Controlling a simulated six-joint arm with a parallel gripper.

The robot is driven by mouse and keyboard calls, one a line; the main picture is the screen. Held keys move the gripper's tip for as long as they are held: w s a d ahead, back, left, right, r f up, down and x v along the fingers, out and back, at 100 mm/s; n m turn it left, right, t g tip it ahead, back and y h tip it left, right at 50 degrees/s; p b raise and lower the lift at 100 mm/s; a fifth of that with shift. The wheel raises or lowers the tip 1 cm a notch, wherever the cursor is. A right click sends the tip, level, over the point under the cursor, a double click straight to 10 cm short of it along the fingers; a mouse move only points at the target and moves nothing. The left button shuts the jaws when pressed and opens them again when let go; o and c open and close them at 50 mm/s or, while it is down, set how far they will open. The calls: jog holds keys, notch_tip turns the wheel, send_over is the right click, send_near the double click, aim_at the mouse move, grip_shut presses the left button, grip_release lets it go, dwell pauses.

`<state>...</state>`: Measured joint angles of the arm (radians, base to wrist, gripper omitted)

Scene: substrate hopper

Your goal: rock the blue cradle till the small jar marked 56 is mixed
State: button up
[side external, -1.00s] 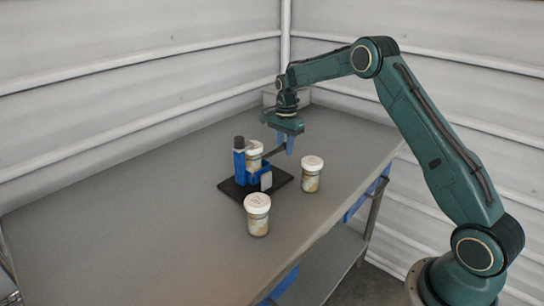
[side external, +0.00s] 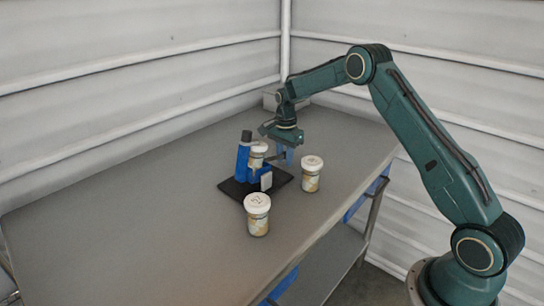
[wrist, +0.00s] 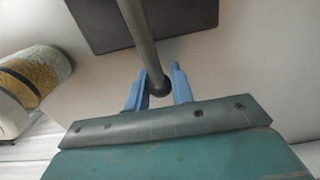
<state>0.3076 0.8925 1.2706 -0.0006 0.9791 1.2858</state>
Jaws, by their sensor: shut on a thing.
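The blue cradle (side external: 242,162) stands on a black base plate (side external: 231,190) and leans to the right. A small white-lidded jar (side external: 259,150) sits in it, partly hidden by the blue frame; its number cannot be read. A dark handle bar (side external: 275,158) runs from the cradle to my gripper (side external: 285,159). In the wrist view the bar (wrist: 138,35) ends in a ball (wrist: 159,86) between the blue fingers of my gripper (wrist: 160,88), which are shut on it.
One white-lidded jar (side external: 311,175) stands right of the base plate and another (side external: 257,216) in front of it, its lid mark unclear. A jar (wrist: 35,80) shows at the left of the wrist view. The left of the table (side external: 130,235) is clear.

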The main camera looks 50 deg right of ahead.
jog(key=shift+f, duration=0.4)
jog(key=shift+r, duration=0.1)
jog(key=shift+w+d+r, duration=0.1)
jog(key=shift+d+r, duration=0.05)
jog(key=shift+r, duration=2.2)
jog(key=o, duration=0.6)
jog(key=shift+c, duration=0.2)
jog(key=shift+r, duration=3.35)
